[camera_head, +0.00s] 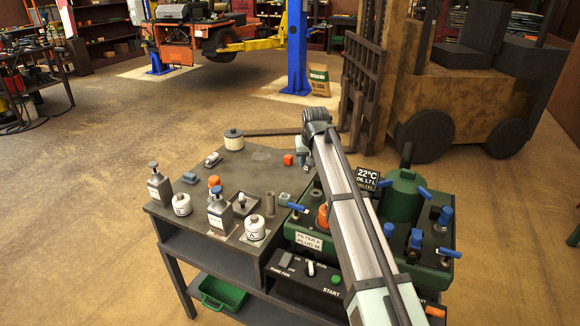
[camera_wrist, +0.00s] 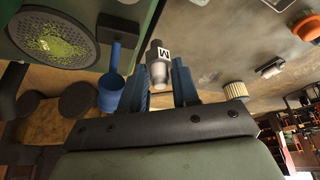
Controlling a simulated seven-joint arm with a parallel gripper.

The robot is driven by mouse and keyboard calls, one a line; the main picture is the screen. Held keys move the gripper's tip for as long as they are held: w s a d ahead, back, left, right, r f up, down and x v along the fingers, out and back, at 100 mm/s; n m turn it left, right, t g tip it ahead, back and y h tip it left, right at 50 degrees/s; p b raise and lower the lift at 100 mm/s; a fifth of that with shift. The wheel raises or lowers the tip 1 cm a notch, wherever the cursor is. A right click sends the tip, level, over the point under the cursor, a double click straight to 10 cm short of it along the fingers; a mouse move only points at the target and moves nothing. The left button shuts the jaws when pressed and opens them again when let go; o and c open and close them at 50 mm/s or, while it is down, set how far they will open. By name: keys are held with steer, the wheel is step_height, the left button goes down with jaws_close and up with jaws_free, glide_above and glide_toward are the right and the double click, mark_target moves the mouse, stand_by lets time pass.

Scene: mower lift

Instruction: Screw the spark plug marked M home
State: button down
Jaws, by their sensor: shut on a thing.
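The spark plug marked M (camera_wrist: 158,62) is a small white and grey piece with a black M on a white label. In the wrist view it stands between the two blue fingers of my gripper (camera_wrist: 160,78), which is shut on it. In the head view my gripper (camera_head: 303,157) is small and partly hidden by my arm, over the bench's far right near the green engine block (camera_head: 290,229). A label (camera_head: 309,241) on the block reads "FILTER A PLUG M". The plug's hole cannot be made out; my arm covers part of the block.
Blue handles and a green canister (camera_head: 402,196) rise from the block. A display (camera_head: 367,180) stands behind my arm. The bench's middle is fairly clear.

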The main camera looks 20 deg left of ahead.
steer(key=shift+n+g, duration=0.3)
steer(key=shift+n, duration=0.2)
steer(key=d, duration=0.1)
steer(key=s+d, duration=0.1)
steer(key=d, duration=0.1)
steer(key=s+d, duration=0.1)
steer(key=shift+s+d+r, duration=0.2)
steer(key=shift+r, duration=0.05)
steer(key=shift+f, duration=0.1)
steer(key=shift+f, duration=2.55)
steer(key=shift+f, duration=0.25)
steer(key=shift+f, duration=1.15)
